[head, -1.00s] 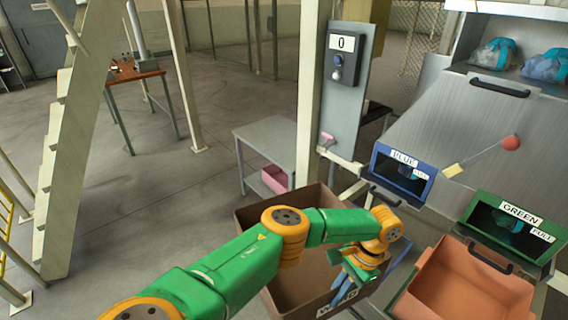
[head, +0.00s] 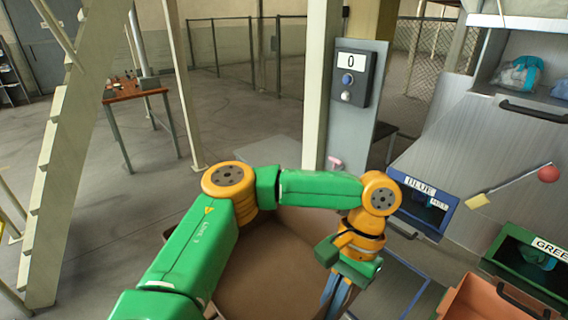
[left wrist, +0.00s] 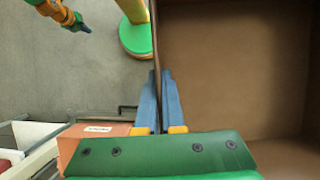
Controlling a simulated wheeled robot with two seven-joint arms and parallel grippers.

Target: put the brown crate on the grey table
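The brown crate (head: 262,270) is open-topped and empty where I can see, low in the middle of the head view, partly behind my left arm. My left gripper (head: 336,296) is at its right wall. In the left wrist view the blue fingers (left wrist: 158,100) lie on either side of the crate's thin wall, shut on it, and the crate's inside (left wrist: 235,70) fills the right. The grey table (head: 277,150) stands beyond the crate, mostly hidden by my arm. My right gripper (left wrist: 78,22) is small at the left wrist view's top left; its opening is unclear.
A post (head: 319,90) and a panel reading 0 (head: 352,80) stand beside the grey table. Blue (head: 422,205) and green (head: 530,262) labelled stations and an orange crate (head: 485,300) are at right. A wooden table (head: 137,92) stands far left. Floor at left is clear.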

